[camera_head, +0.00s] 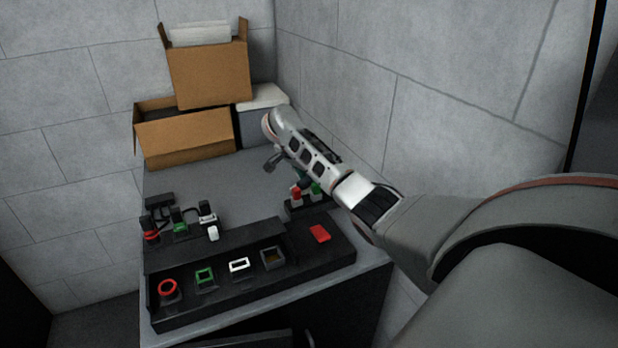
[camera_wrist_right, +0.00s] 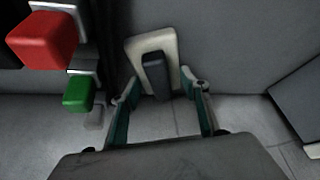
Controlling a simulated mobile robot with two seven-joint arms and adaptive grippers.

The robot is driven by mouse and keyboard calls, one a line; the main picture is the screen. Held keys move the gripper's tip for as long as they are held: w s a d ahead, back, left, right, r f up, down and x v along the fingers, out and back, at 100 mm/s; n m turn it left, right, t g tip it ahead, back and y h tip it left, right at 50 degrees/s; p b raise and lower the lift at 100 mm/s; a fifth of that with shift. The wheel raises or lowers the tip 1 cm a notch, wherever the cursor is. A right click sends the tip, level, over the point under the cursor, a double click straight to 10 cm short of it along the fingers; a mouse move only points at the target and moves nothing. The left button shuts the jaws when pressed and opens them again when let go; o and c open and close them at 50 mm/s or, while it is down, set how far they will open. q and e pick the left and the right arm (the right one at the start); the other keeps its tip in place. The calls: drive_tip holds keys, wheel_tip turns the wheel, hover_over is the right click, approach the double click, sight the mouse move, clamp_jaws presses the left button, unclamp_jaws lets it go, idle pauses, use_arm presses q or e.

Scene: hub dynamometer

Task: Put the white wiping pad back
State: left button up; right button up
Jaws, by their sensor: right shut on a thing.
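The white wiping pad (camera_wrist_right: 138,52) shows in the right wrist view as a pale plate with a dark block in its middle. My right gripper (camera_wrist_right: 158,97) is shut on it, the pad showing at and beyond the fingertips. In the head view this gripper (camera_head: 272,160) is over the back right of the bench, partly hidden by my forearm. The pad is hard to make out there, and I cannot tell its height above the bench. A red block (camera_wrist_right: 42,40) and a green block (camera_wrist_right: 78,92) stand to the left in the wrist view. My left gripper is out of view.
The dark rack's red block (camera_head: 297,194) and green block (camera_head: 316,188) are close to my right arm. A dark front tray (camera_head: 205,305) holds coloured frames. Open cardboard boxes (camera_head: 185,135) and a white-lidded grey box (camera_head: 265,97) stand behind. The bench middle (camera_head: 205,180) is clear.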

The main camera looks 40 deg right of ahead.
drive_tip(key=o, duration=1.4)
drive_tip(key=v, duration=1.2)
